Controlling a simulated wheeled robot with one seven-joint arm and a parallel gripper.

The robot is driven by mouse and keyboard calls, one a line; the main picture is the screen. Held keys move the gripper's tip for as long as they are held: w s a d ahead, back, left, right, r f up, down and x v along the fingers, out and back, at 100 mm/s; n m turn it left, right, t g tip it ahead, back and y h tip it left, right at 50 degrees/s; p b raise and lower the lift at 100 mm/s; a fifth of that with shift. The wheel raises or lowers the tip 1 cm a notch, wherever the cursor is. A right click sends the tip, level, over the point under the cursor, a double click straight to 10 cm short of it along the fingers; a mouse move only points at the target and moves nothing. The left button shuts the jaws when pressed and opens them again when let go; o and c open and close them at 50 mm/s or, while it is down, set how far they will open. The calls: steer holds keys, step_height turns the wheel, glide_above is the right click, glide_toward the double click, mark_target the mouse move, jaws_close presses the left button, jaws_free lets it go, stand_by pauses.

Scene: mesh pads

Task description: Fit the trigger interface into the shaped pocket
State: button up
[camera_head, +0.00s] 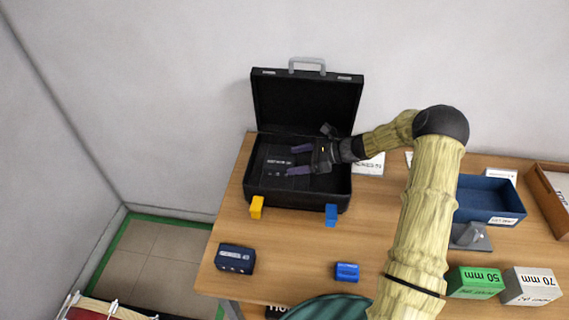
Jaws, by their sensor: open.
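An open black case (256,192) stands on the table with its lid raised at the back. My gripper (291,160) is over the inside of the case, its two purple fingers apart and pointing left. Dark surfaces with small white lettering (279,161) show inside the case near the fingertips. I cannot tell whether this is the trigger interface, or whether it sits in a pocket. The pocket outlines are too dark to make out, and my gripper and wrist hide the right part of the interior. Nothing is visibly held between the fingers.
A yellow block (256,207) and a blue block (331,215) are at the case's front. A navy box (235,258) and a small blue item (347,271) lie nearer. A blue bin (487,198), green block (475,282) and grey block (531,285) stand right.

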steer(key=v, duration=0.5)
steer(key=shift+d+r, duration=0.2)
steer(key=shift+d, duration=0.1)
stand_by(0.4)
